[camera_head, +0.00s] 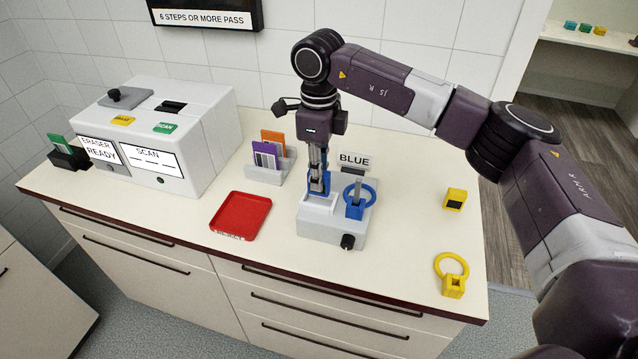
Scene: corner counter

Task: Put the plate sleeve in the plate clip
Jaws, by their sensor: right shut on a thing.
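My right gripper (318,170) points down over the left part of a white stand (333,231). It is shut on a thin thing, which appears to be the plate sleeve but is mostly hidden by the fingers. A blue piece, which looks like the plate clip (319,188), is at the fingertips, just above the raised white block of the stand. Whether the sleeve is inside the clip cannot be told. A blue ring piece (354,211) with a grey bar stands on the right of the stand. My left gripper is not in view.
A "BLUE" sign (354,160) stands behind. A grey rack (264,175) holds purple and orange cards. A red tray (240,216) and a white scanner (205,135) are left. A yellow block (455,198) and yellow ring piece (453,287) lie right, with free counter around them.

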